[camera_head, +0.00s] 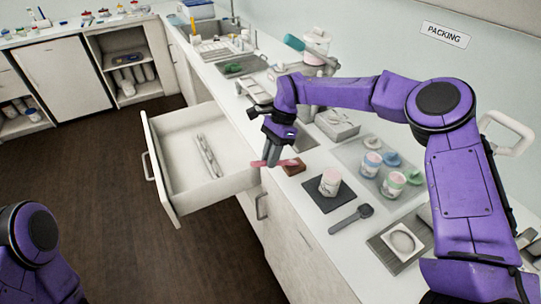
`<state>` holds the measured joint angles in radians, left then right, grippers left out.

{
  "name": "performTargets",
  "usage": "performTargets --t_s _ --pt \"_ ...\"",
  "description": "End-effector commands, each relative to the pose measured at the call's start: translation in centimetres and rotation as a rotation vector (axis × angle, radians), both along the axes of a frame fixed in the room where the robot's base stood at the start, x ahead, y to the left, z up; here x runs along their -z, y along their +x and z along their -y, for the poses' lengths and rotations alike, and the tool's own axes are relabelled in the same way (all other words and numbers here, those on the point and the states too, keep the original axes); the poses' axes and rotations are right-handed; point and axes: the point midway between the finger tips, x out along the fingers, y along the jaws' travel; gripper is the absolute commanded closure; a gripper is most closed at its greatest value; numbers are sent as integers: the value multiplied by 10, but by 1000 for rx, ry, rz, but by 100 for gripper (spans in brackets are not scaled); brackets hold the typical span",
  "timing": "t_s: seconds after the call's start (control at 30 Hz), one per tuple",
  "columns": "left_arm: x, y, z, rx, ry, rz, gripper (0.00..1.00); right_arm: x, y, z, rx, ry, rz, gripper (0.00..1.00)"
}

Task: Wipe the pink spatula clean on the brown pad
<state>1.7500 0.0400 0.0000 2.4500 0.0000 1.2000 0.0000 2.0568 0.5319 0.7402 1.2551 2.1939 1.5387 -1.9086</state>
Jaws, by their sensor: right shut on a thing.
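My right gripper (272,155) is shut on the pink spatula (275,163) near the front edge of the counter. The spatula lies roughly level, pointing right toward the brown pad (294,169). The pad is a small block on the counter, partly hidden behind the spatula. The spatula's right end overlaps the pad in the picture; I cannot tell whether they touch. My left arm shows at the lower left, but its gripper is out of view.
An open drawer (163,200) juts out left of my right gripper. A grey tray (346,150) holds jars and lids behind.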

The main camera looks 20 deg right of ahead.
Motion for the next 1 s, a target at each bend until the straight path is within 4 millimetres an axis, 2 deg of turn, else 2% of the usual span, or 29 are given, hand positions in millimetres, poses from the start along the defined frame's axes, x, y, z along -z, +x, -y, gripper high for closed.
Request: performTargets --t_s 0.37,0.73,1.0 --pt "1 0 0 0 0 0 67 1 0 -1 0 0 0 100" --pt "5 0 0 0 0 0 67 1 -2 -16 0 1 -1 100" --pt "-1 0 0 0 0 0 67 -1 -1 -5 2 0 -2 100"
